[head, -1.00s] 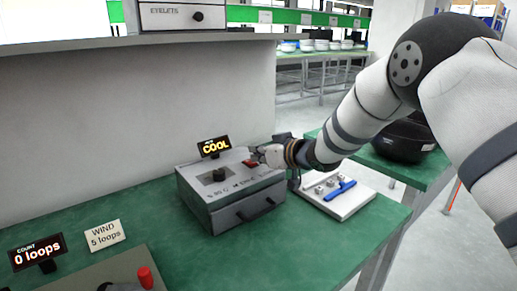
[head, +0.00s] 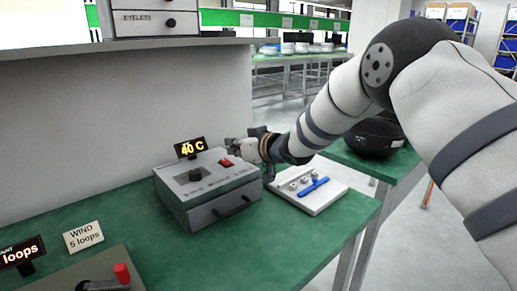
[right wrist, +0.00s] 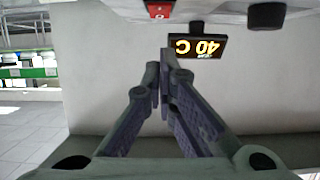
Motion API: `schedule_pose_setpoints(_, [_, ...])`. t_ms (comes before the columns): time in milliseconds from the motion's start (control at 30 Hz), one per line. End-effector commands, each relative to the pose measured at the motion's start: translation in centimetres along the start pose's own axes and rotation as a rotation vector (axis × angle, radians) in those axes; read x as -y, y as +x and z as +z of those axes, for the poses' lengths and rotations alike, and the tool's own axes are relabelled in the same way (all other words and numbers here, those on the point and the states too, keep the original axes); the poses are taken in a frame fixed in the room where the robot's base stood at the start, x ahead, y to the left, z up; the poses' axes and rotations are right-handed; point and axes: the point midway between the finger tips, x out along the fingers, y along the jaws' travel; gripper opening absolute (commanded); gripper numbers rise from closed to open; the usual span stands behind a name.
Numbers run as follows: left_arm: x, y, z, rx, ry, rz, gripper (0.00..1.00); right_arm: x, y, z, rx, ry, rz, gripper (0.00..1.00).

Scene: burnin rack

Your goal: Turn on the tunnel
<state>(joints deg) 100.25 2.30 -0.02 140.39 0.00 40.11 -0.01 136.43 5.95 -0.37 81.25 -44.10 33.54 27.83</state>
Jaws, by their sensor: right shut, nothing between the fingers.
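The tunnel is a grey box (head: 205,214) with a front handle, standing on the green bench. A black knob (head: 195,175) and a red switch (head: 226,162) are on its top. Its small display (head: 190,148) reads 40 C, and the same display shows upside down in the right wrist view (right wrist: 197,46). The red switch also shows at the top of that view (right wrist: 159,10). My right gripper (head: 236,146) is shut and empty, just behind and right of the switch, apart from it. Its fingers meet in the right wrist view (right wrist: 163,75). My left gripper is not in view.
A white board (head: 308,194) with a blue handle and several metal knobs lies right of the box. A winder with a red grip (head: 122,273), a WIND 5 loops card (head: 83,237) and a loop counter (head: 22,252) are at the front left.

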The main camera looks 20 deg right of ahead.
Motion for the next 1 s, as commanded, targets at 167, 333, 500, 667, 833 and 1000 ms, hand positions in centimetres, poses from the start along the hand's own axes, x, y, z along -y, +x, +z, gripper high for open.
schedule_pose_setpoints(167, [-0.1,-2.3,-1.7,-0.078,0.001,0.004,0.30,0.0,-5.2,-0.8,-0.019,-0.004,0.003,0.00])
schedule_pose_setpoints(333, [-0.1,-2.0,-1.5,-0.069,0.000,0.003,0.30,0.0,-8.1,0.9,-0.006,-0.001,0.001,0.00])
schedule_pose_setpoints(500, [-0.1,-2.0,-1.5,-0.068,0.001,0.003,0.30,-0.1,-9.8,1.4,-0.005,-0.002,0.002,0.00])
schedule_pose_setpoints(667, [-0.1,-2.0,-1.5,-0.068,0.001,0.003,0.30,0.0,-10.1,1.4,-0.006,-0.002,0.001,0.00])
schedule_pose_setpoints(833, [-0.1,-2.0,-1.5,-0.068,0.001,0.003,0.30,0.0,-10.0,1.4,-0.006,-0.002,0.001,0.00])
schedule_pose_setpoints(1000, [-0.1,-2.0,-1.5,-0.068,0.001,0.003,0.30,0.0,-10.0,1.4,-0.006,-0.002,0.001,0.00])
